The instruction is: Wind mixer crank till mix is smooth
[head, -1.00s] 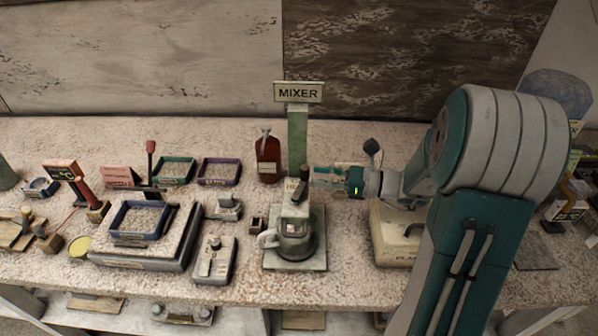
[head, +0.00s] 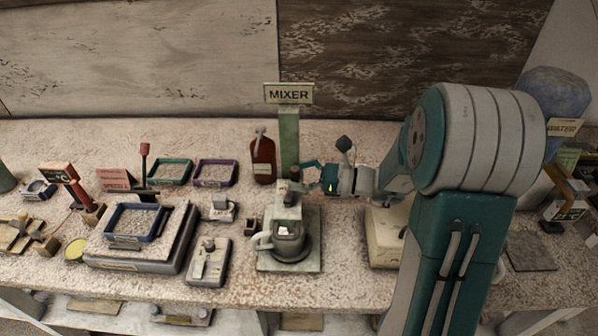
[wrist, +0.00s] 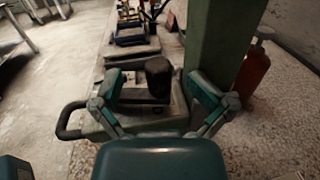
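The mixer stands mid-bench with a green post, a MIXER sign (head: 289,94) and a pale base plate (head: 310,263). A grey mixing jug (head: 290,246) with a looped handle stands on the plate; I cannot tell how smooth its mix is. The crank's dark upright knob (head: 294,173) is above the jug, left of my gripper (head: 311,180). In the wrist view the knob (wrist: 158,78) shows between the two teal fingers of my gripper (wrist: 158,90). The fingers are spread, with a gap on each side of the knob.
The green post (wrist: 222,45) rises close beside the right finger in the wrist view. A red-brown bottle (head: 263,160) stands left of the post. A scale with a blue tray (head: 137,222) sits further left. A pale box (head: 385,235) lies under my arm.

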